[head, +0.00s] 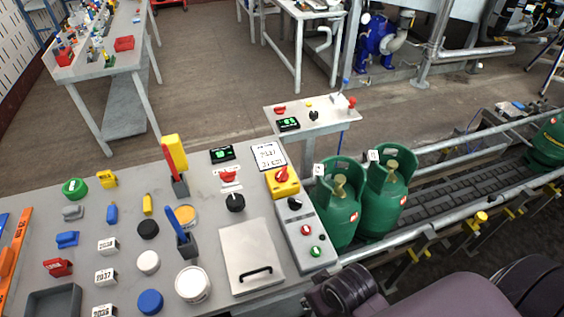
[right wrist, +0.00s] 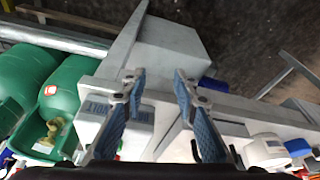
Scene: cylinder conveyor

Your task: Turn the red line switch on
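On the grey bench in the head view, a yellow box (head: 287,188) carries a red rotary knob (head: 282,175). A lever with a red handle (head: 175,160) stands tilted on a dark base further left. I cannot tell which of these is the red line switch, or whether either is on. My right gripper (right wrist: 157,75) shows in the right wrist view, with its blue-padded fingers apart and nothing between them. A grey block with a label (right wrist: 98,108) lies beyond the fingers. My left gripper is not in view.
Two green gas cylinders (head: 340,205) stand on the conveyor right of the bench. A grey control box (head: 308,252) with red and green buttons sits at the bench's right edge. A blue-handled lever (head: 178,228), a white lid and several small parts crowd the bench.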

